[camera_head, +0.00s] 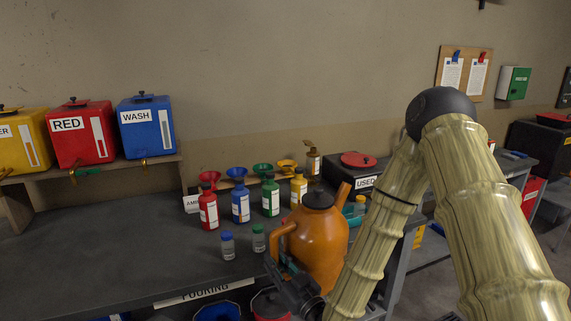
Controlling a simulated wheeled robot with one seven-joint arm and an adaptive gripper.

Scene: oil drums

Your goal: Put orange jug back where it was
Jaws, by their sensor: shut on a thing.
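The orange jug (322,250) has a black lid, a spout rising at its right and a handle at its left. It stands about upright at the right part of the dark bench (90,250), in front of the bottles. My gripper (278,268) is at the lower left of the jug, shut on the jug's handle. Its fingers are dark and small in the picture. I cannot tell whether the jug's base touches the bench or hangs over its front edge; my arm covers its lower right.
Red (208,207), blue (240,203), green (270,196) and yellow (299,188) bottles stand behind the jug, with coloured funnels behind them. Two small jars (227,245) stand left of it. A black "USED" box (355,176) is behind right. The bench's left is clear.

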